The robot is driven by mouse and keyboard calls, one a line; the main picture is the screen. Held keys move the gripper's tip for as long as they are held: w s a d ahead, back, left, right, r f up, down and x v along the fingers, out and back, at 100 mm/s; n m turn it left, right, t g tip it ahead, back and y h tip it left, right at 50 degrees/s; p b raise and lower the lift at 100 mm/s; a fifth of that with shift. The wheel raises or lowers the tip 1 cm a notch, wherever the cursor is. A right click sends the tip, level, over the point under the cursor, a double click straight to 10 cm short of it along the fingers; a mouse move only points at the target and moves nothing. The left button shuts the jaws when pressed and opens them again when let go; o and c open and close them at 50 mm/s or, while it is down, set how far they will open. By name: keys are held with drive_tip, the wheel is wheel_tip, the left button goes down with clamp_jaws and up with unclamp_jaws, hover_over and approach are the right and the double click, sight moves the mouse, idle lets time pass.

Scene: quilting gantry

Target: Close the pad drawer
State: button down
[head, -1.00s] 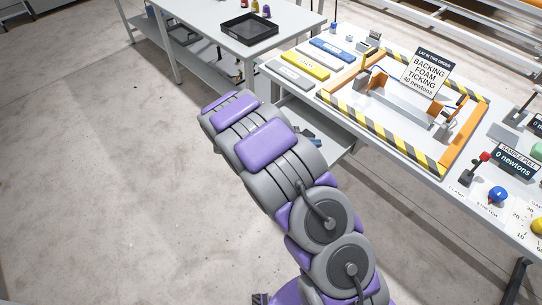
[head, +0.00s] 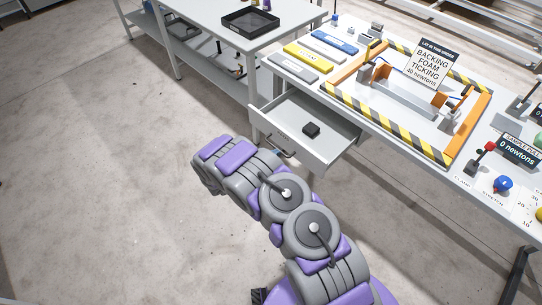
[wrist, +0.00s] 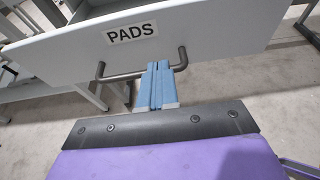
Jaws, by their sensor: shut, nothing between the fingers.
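The pad drawer (head: 324,154) stands open under the table in the head view, with one small dark block (head: 311,129) inside it. In the wrist view its white front (wrist: 215,33) carries a PADS label and a dark bar handle (wrist: 120,76). My gripper (wrist: 158,66) is shut and empty, with its blue fingers pointing at the drawer front at the handle. The fingertips overlap the handle bar in the picture; I cannot tell whether they touch it.
The work table (head: 390,128) above the drawer holds a striped frame, a sign (head: 433,63) and colored slabs. A second table with a black tray (head: 250,22) stands at the back left. The concrete floor (head: 90,180) on the left is clear.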

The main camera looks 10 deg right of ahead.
sight(289, 146)
drive_tip(key=x, duration=0.3)
drive_tip(key=b+x, duration=0.1)
drive_tip(key=x, duration=0.1)
drive_tip(key=shift+w+a+f, duration=0.2)
drive_tip(key=shift+w+a, duration=0.05)
drive_tip(key=shift+w, duration=0.05)
drive_tip(key=shift+w+d+f, duration=0.1)
drive_tip(key=shift+d+f, duration=0.05)
drive_tip(key=shift+d, duration=0.6)
drive_tip(key=shift+a, duration=0.1)
